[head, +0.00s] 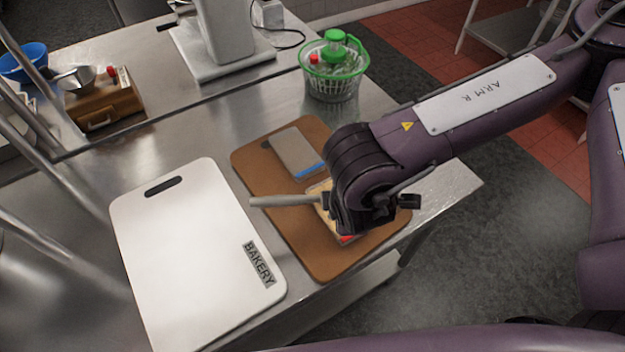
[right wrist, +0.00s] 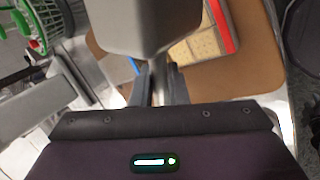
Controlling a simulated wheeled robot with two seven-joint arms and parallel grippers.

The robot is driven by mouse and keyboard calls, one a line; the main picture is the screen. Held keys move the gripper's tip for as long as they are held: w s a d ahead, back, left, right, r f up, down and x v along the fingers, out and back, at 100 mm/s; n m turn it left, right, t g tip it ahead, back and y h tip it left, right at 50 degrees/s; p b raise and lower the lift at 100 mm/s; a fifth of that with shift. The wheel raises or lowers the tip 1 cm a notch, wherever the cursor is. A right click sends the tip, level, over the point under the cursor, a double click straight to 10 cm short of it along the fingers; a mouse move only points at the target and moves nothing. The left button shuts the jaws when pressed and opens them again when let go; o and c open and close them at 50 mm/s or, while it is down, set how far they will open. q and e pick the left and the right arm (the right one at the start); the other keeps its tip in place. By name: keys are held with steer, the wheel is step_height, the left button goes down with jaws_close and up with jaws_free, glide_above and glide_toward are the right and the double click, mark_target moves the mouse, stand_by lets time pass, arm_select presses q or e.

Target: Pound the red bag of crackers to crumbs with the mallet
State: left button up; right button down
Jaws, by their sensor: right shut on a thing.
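The red bag of crackers (head: 325,212) lies flat on the brown board (head: 312,262), partly hidden under my right gripper in the head view. In the right wrist view the bag (right wrist: 204,42) shows pale square crackers and a red edge. My right gripper (right wrist: 158,88) is shut on the mallet above the bag. The mallet's grey handle (head: 283,201) sticks out to the left in the head view. Its grey head (right wrist: 143,25) fills the top of the right wrist view and covers part of the bag. Whether it touches the bag cannot be told. My left gripper is not in view.
A grey pack with a blue edge (head: 294,150) lies on the brown board behind the crackers. A white BAKERY board (head: 190,255) lies to the left. A green basket (head: 333,86), a wooden box (head: 104,103) and a blue bowl (head: 24,62) stand farther back.

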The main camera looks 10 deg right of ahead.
mark_target(309, 194)
steer(key=a+n+y+p, duration=0.2)
steer(key=a+n, duration=0.1)
steer(key=a+n+g+y+p, duration=0.1)
steer(key=a+n+y+p, duration=0.1)
steer(key=a+n, duration=0.1)
steer(key=shift+a+r+n+p, duration=0.1)
steer(key=shift+r+n+p, duration=0.2)
steer(key=shift+n, duration=0.4)
steer(key=n+y+p, duration=0.1)
steer(key=w+n+g+p, duration=0.1)
steer(key=n, duration=0.1)
steer(key=shift+w+a+r+y+p, duration=0.1)
steer(key=shift+y+p, duration=0.25)
steer(key=shift+y, duration=0.05)
steer(key=shift+w+d+f+n+g+y+b, duration=0.15)
steer(key=shift+w+d+f+n, duration=0.15)
steer(key=shift+f, duration=0.25)
steer(key=shift+w+d+f+n+g+y+b, duration=0.15)
steer(key=shift+w+f+n+g, duration=0.1)
steer(key=shift+f+n, duration=0.25)
steer(key=shift+w+d+f+n+g+y, duration=0.1)
steer(key=shift+w+d+f+n, duration=0.2)
steer(key=shift+f, duration=0.25)
steer(key=shift+s, duration=0.1)
